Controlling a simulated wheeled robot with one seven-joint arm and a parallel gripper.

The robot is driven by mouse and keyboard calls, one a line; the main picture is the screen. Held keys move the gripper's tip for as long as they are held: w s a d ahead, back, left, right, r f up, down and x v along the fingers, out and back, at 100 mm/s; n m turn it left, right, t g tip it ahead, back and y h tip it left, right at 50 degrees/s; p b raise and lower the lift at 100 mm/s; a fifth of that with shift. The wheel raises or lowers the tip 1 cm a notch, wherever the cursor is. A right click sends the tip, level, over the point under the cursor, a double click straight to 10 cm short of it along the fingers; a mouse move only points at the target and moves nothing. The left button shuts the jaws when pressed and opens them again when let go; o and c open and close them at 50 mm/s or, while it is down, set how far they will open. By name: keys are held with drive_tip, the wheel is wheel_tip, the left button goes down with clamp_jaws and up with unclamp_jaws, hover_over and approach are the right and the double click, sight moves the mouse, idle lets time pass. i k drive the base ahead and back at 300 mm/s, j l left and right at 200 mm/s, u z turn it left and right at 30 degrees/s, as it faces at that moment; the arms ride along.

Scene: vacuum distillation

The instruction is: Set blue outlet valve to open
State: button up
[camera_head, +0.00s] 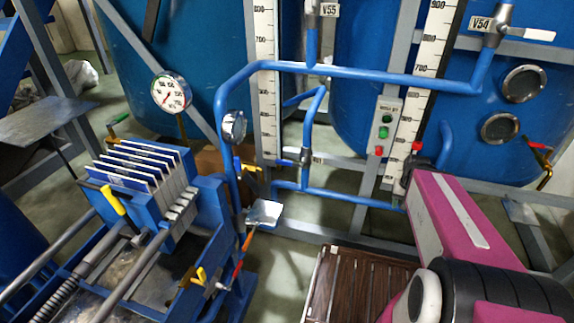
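No valve carries a readable "outlet" label, so I cannot tell which is the blue outlet valve. On the blue pipe (390,75), the valve tagged V54 (497,20) at the upper right has a pale lever pointing right. The valve tagged V55 (314,8) is cut off by the top edge. A small valve (305,157) sits on the lower blue pipework. A red-handled valve (239,262) stands near the filter press, its handle slanting down. My magenta arm enters at lower right; my gripper is not visible.
Blue tanks (350,125) fill the back. A blue filter press (150,190) with yellow handles stands left. Pressure gauges (171,93), white level scales (420,85) and a button box (384,130) stand among the pipes. A brown slatted platform (350,285) is at bottom centre.

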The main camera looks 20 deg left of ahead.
sight(278, 161)
drive_tip(key=k+l+u, duration=0.15)
drive_tip(key=k+u, duration=0.25)
drive_tip(key=k+l+u, duration=0.1)
drive_tip(key=k+u, duration=0.7)
drive_tip(key=i+j, duration=0.05)
drive_tip(key=i, duration=0.05)
